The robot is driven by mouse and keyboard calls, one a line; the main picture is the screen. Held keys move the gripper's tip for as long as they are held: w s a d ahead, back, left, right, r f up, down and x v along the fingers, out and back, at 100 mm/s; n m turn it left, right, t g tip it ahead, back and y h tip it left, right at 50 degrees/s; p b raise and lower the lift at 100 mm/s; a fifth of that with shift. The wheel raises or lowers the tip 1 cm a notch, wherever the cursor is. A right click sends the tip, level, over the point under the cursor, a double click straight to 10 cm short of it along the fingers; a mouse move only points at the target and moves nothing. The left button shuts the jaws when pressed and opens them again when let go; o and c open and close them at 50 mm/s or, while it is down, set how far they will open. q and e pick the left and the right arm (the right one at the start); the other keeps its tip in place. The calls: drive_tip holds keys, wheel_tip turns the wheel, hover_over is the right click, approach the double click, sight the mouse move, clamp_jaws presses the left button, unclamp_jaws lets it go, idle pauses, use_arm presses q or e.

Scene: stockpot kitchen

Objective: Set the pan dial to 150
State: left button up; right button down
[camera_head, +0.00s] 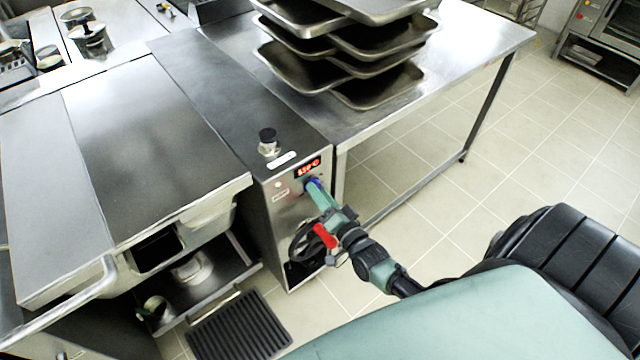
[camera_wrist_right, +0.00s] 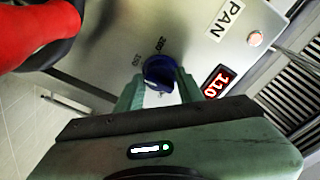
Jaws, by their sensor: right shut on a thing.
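The pan dial is a blue knob (camera_head: 314,182) on the steel front panel of the control column (camera_head: 262,205). It shows larger in the right wrist view (camera_wrist_right: 160,70), with printed marks that look like 150 and 200 beside it. A red lit display (camera_wrist_right: 218,81) near the dial seems to read 110; it also shows in the head view (camera_head: 308,167). A PAN label (camera_wrist_right: 228,18) is on the same panel. My right gripper (camera_head: 317,187) is shut on the dial, with one green finger on each side of it in the right wrist view (camera_wrist_right: 160,88). My left gripper is out of view.
A handwheel with a red handle (camera_head: 324,236) sits just below the dial, close to my right gripper. The lidded pan (camera_head: 150,140) stands left of the column. Stacked trays (camera_head: 375,85) are on the steel table behind. Tiled floor at right is free.

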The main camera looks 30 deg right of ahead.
drive_tip(key=shift+f+m, duration=0.15)
drive_tip(key=shift+m, duration=0.25)
drive_tip(key=c, duration=0.9)
unclamp_jaws()
drive_tip(key=s, duration=0.7)
drive_tip(key=shift+s+a+b, duration=0.25)
drive_tip(key=shift+s+b, duration=0.05)
drive_tip(key=shift+s, duration=0.1)
